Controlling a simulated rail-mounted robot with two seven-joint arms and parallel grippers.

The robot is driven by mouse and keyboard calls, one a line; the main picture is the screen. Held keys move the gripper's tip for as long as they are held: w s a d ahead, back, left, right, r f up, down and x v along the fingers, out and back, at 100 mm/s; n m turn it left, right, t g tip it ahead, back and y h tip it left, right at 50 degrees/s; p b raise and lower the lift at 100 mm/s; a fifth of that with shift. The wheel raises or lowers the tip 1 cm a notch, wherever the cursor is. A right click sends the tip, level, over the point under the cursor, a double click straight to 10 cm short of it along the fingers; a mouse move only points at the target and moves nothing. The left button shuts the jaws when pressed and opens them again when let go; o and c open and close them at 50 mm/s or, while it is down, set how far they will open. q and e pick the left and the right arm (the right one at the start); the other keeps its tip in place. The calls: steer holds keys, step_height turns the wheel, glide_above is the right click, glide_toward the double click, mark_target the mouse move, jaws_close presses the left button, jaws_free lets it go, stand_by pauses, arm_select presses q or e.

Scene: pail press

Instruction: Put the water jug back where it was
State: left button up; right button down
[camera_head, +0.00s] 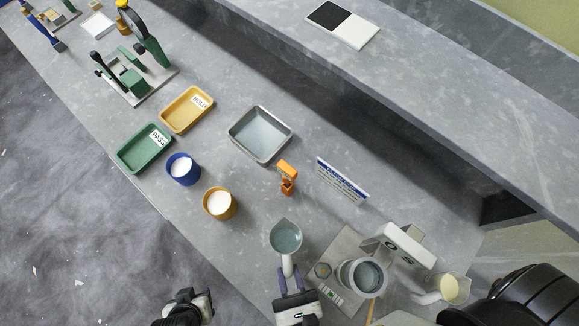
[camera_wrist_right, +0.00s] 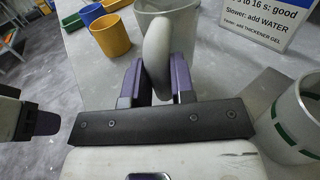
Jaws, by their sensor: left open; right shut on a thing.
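The water jug (camera_head: 286,236) is a grey-white jug with clear bluish liquid inside, upright at the lower middle of the head view. My right gripper (camera_head: 290,275) is shut on its handle. In the right wrist view the purple fingers (camera_wrist_right: 157,80) close on both sides of the jug's curved handle (camera_wrist_right: 156,48), with the jug body (camera_wrist_right: 178,18) beyond. I cannot tell if the jug's base touches the bench. My left gripper (camera_head: 200,298) is open and empty, left of the jug at the bench's front edge.
A mixer stand with a grey pot (camera_head: 366,277) stands right of the jug, and a jug of cream liquid (camera_head: 454,289) beyond it. A sign (camera_head: 341,180), orange tool (camera_head: 287,178), steel tray (camera_head: 261,111), yellow cup (camera_head: 220,217) and blue cup (camera_head: 183,182) stand farther back.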

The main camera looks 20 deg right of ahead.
steer(key=shift+f+b, duration=0.35)
steer(key=shift+f, duration=1.85)
steer(key=shift+f, duration=0.15)
steer(key=c, duration=1)
jaws_free()
